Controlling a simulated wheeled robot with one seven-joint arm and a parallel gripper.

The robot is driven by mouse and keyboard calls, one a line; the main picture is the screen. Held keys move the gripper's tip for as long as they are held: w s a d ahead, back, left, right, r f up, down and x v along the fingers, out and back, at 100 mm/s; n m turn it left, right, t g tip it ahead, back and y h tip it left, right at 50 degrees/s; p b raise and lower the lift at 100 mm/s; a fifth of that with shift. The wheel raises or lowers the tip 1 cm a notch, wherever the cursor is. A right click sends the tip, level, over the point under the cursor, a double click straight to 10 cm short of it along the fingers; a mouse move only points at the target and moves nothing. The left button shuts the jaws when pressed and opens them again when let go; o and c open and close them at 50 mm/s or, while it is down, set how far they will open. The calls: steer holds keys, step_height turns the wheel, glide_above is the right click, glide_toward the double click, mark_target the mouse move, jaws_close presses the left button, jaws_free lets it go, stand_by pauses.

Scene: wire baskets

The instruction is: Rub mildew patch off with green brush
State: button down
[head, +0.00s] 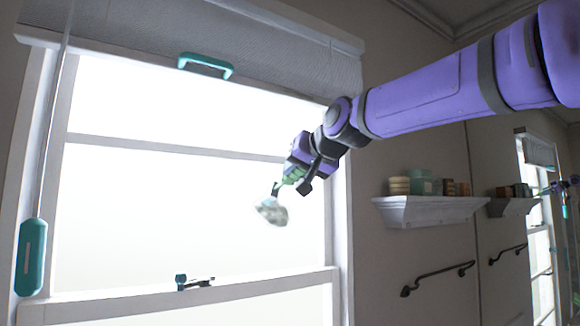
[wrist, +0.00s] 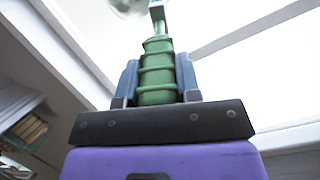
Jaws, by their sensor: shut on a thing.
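My gripper (head: 298,172) is shut on the green brush, whose ribbed handle (wrist: 157,78) stands between the two blue fingers in the wrist view. In the head view the brush (head: 277,187) shows small below the fingers, its lower end at the top edge of the mildew patch. The mildew patch (head: 271,211) is a grey-white blotch against the bright window pane. Part of it also shows at the top edge of the wrist view (wrist: 126,6). I cannot tell whether the brush touches the patch, and its head is mostly out of the wrist view.
The window frame (head: 340,240) stands right of the patch. A latch (head: 194,282) sits on the lower rail. A blind (head: 250,60) with a teal handle (head: 206,66) hangs above. A shelf (head: 430,208) with jars and a towel bar (head: 437,277) are on the right wall.

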steer(key=shift+w+d+f, duration=0.1)
steer(key=shift+w+d, duration=0.05)
steer(key=shift+d, duration=0.15)
steer(key=shift+w+d+f, duration=0.4)
steer(key=shift+w+d, duration=0.15)
steer(key=shift+d, duration=0.2)
steer(key=shift+w+d+f, duration=0.4)
steer(key=shift+w+d, duration=0.1)
steer(key=shift+d, duration=0.25)
steer(key=shift+w+d+f, duration=0.4)
steer(key=shift+w+d, duration=0.15)
steer(key=shift+d, duration=0.25)
steer(key=shift+w+d+f, duration=0.35)
steer(key=shift+w+d, duration=0.15)
steer(key=shift+d, duration=0.25)
steer(key=shift+s+a+r, duration=0.4)
steer(key=shift+s+a, duration=0.15)
steer(key=shift+a, duration=0.25)
steer(key=shift+s+a+r, duration=0.4)
steer(key=shift+s+a, duration=0.1)
steer(key=shift+a, duration=0.25)
